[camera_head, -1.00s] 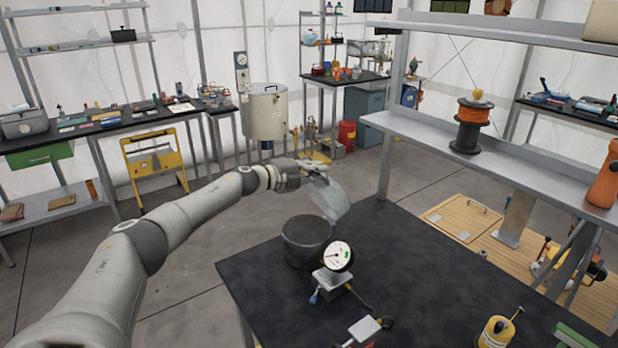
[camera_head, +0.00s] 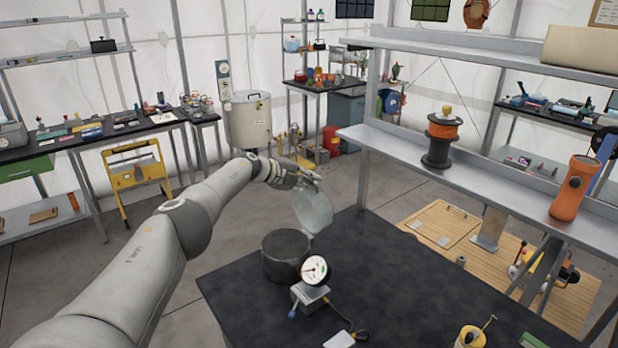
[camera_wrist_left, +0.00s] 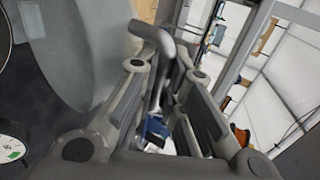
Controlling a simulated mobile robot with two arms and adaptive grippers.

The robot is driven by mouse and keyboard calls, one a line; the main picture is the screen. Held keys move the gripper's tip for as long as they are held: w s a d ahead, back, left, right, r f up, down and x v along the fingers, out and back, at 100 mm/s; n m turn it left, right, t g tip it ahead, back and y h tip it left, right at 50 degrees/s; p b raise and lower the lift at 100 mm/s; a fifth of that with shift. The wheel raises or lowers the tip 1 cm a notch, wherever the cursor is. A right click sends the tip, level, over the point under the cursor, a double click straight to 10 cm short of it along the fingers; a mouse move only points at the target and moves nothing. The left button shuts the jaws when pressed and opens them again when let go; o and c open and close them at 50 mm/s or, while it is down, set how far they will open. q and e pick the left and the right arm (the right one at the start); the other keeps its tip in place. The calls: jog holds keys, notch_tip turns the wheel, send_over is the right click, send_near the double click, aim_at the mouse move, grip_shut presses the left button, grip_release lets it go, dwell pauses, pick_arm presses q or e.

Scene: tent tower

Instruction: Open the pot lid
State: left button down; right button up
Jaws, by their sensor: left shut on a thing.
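The dark pot (camera_head: 284,257) stands on the black table near its far left edge. The translucent pot lid (camera_head: 313,208) is off the pot, tilted steeply and hanging in the air above and right of it. My left gripper (camera_head: 312,177) is at the lid's upper edge, shut on its handle. In the left wrist view the grey curved handle (camera_wrist_left: 152,40) passes between the fingers of my left gripper (camera_wrist_left: 165,75), with the pale lid (camera_wrist_left: 75,45) at the left. My right gripper does not show.
A round gauge (camera_head: 314,269) on a small base stands right in front of the pot. A yellow canister (camera_head: 468,338) is at the table's front. A metal shelf (camera_head: 400,150) with an orange spool (camera_head: 441,140) stands at the right. The table's middle is clear.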

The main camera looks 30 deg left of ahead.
pick_arm(q)
jog(key=shift+d, duration=0.1)
dwell(0.3)
jog(key=c, duration=1.5)
grip_release()
jog(key=shift+s+a+r, duration=0.35)
jog(key=shift+s+a, duration=0.1)
jog(key=shift+s, duration=0.05)
jog(key=shift+v, duration=0.8)
jog(key=shift+d+v, duration=0.2)
jog(key=shift+v, duration=4.3)
